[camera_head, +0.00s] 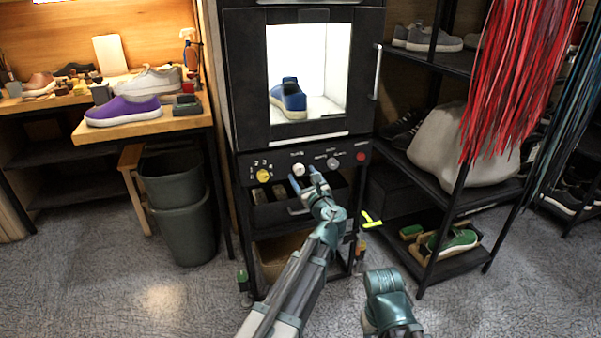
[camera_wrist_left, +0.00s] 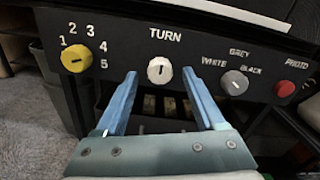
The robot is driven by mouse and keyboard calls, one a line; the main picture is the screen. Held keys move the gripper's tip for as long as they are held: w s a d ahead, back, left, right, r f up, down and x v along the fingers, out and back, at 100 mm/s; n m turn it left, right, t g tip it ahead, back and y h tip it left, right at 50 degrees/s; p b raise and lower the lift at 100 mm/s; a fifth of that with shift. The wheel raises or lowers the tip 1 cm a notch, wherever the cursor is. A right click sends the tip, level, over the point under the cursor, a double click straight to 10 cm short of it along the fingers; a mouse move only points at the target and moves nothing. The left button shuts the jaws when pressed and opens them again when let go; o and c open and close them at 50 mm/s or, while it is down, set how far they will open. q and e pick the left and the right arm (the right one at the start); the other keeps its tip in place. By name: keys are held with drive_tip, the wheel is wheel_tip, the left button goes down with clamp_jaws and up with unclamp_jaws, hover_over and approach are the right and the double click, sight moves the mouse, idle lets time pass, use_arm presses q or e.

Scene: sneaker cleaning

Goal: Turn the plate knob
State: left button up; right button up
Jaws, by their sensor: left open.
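The white knob (camera_wrist_left: 160,70) under the word TURN sits on the black control panel (camera_wrist_left: 120,50). It also shows in the head view (camera_head: 298,169). My left gripper (camera_wrist_left: 160,82) is open, with its blue fingers pointing at the panel on either side of the white knob and slightly below it. No contact with the knob shows. In the head view my left gripper (camera_head: 307,178) is just in front of the panel. My right arm shows at the bottom right, but its fingers are not visible.
A yellow numbered knob (camera_wrist_left: 76,58) is left of the white one. A grey knob (camera_wrist_left: 234,82) and a red PHOTO button (camera_wrist_left: 284,88) are to the right. A blue shoe (camera_head: 288,99) stands in the lit box above. A shelf rack (camera_head: 440,62) stands close on the right.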

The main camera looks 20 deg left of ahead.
sight(299, 169)
use_arm(q)
drive_tip(key=shift+x, duration=1.35)
clamp_jaws()
